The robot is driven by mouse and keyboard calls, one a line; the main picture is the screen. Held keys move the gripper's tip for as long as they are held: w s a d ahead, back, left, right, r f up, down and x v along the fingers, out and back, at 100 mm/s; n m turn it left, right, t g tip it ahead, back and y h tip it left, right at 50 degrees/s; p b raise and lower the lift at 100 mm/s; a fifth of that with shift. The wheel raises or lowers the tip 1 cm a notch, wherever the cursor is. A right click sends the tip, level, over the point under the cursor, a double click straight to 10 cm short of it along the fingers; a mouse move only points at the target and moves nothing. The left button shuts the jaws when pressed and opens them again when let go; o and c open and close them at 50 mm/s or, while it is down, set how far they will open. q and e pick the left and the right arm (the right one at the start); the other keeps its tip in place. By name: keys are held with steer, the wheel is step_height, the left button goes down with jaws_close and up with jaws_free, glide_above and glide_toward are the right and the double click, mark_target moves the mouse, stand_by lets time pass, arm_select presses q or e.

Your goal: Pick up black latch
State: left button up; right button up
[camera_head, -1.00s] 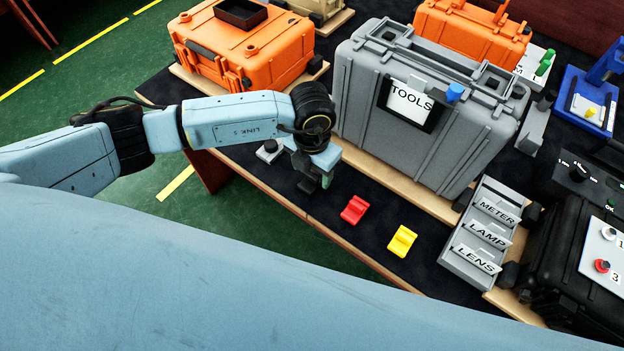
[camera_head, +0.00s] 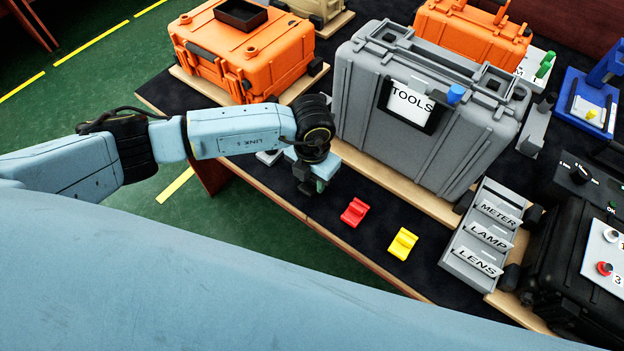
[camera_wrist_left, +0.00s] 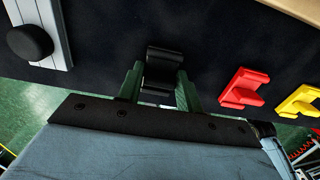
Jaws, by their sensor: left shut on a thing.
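The black latch (camera_wrist_left: 163,66) shows in the left wrist view, between the two green fingers of my left gripper (camera_wrist_left: 160,88). The fingers are shut on it. In the head view my left gripper (camera_head: 310,186) is low over the dark table top, left of the red latch, and hides the black latch. I cannot tell whether the latch still touches the table. My right gripper is not in view.
A red latch (camera_head: 354,212) and a yellow latch (camera_head: 402,243) lie to the right on the table. The grey TOOLS case (camera_head: 425,105) stands behind. Grey labelled trays (camera_head: 462,255) are farther right. An orange case (camera_head: 245,50) is at the back left.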

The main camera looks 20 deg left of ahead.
arm_select(q)
step_height(320, 180, up, 10)
steer(key=shift+f+p, duration=0.15)
steer(key=shift+p, duration=0.5)
step_height(320, 180, up, 4)
steer(key=shift+f+p, duration=0.1)
steer(key=shift+p, duration=1.05)
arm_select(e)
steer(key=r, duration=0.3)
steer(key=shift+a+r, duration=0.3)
